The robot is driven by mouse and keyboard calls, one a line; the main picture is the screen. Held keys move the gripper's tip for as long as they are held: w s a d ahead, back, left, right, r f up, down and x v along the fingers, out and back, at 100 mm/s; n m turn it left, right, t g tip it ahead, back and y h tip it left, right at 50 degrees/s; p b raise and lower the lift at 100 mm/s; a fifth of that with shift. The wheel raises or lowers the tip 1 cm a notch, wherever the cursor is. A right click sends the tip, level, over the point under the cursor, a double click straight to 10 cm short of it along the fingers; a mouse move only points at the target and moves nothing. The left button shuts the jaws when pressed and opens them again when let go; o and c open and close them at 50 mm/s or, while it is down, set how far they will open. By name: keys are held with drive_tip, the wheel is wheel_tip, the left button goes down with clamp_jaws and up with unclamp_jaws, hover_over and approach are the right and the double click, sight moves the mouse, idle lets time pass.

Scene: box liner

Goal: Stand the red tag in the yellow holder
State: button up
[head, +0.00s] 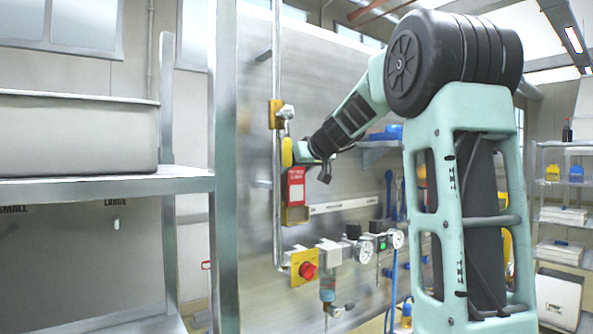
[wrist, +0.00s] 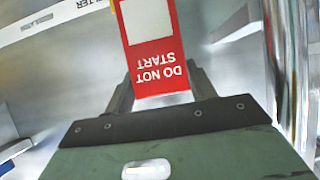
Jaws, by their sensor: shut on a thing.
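The red tag (head: 296,187) hangs upright below my gripper (head: 300,163) in the head view. In the wrist view the tag (wrist: 144,58) lies between the fingers of my gripper (wrist: 161,90), which is shut on its near end. Its "DO NOT START" print reads upside down there. The yellow holder (head: 297,215) is on the metal panel, directly under the tag in the head view. The tag's lower end meets the holder's top in that view; I cannot tell whether it is inside or in front. A thin yellow edge shows beside the tag in the wrist view.
A vertical pipe (head: 277,60) runs just left of the holder. Below are a red knob (head: 307,270) on a yellow plate and several gauges and valves (head: 364,252). A label strip (head: 345,205) is right of the holder. A shelf with a bin (head: 75,135) stands at left.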

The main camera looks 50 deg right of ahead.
sight(297, 179)
drive_tip(key=shift+f+b, duration=1.6)
drive_tip(key=shift+b, duration=0.05)
drive_tip(key=o, duration=1)
drive_tip(key=shift+o, duration=0.2)
drive_tip(key=b+v, duration=0.5)
drive_tip(key=v, duration=1.2)
drive_tip(key=shift+s+r, duration=0.15)
drive_tip(key=shift+a, duration=0.1)
